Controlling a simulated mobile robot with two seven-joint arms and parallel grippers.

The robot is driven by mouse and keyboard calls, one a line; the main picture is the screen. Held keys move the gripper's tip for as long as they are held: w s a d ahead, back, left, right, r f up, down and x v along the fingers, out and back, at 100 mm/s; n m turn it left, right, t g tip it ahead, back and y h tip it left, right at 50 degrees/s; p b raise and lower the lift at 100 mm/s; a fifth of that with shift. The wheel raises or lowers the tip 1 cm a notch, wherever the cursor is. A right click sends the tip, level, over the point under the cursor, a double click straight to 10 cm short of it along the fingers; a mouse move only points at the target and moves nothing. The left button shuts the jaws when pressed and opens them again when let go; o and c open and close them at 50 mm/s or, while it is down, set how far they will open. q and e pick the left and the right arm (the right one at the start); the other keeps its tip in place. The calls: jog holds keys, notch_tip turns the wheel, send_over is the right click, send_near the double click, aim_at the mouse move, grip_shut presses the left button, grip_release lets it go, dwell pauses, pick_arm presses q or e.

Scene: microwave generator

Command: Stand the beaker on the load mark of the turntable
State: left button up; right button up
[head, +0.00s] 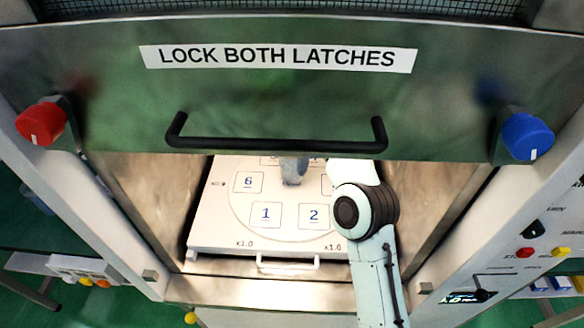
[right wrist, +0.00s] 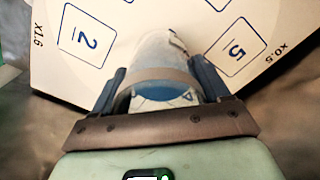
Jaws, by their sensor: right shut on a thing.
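The white turntable (head: 282,194), with numbered square marks, lies inside the open chamber. Marks 6 (head: 248,182), 1 (head: 266,214) and 2 (head: 314,215) show in the head view; mark 5 (right wrist: 236,47) shows in the right wrist view. I cannot tell which is the load mark. My right gripper (right wrist: 160,82) is shut on the beaker (right wrist: 155,55), which is pale and glassy with a blue patch, over the turntable between marks 2 and 5. I cannot tell whether its base touches the surface. In the head view the door hides most of the gripper. My left gripper is out of view.
The raised door (head: 280,95) with a black handle (head: 277,144) hangs above my right arm. Chamber walls stand close on both sides. A red knob (head: 42,122) and a blue knob (head: 527,136) flank the door. A small white handle (head: 288,265) is at the tray's front.

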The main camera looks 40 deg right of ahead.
aim_at(292, 168)
notch_tip(292, 168, down, 4)
jog(key=shift+w+r+b, duration=0.1)
jog(key=shift+w+b, duration=0.05)
jog(key=shift+b, duration=0.65)
jog(key=shift+d, duration=0.15)
jog(key=shift+w, duration=0.1)
jog(key=o, duration=1.3)
jog(key=shift+f, duration=0.2)
jog(key=shift+c, duration=0.2)
jog(key=shift+r+p, duration=1.9)
jog(key=shift+r, duration=2)
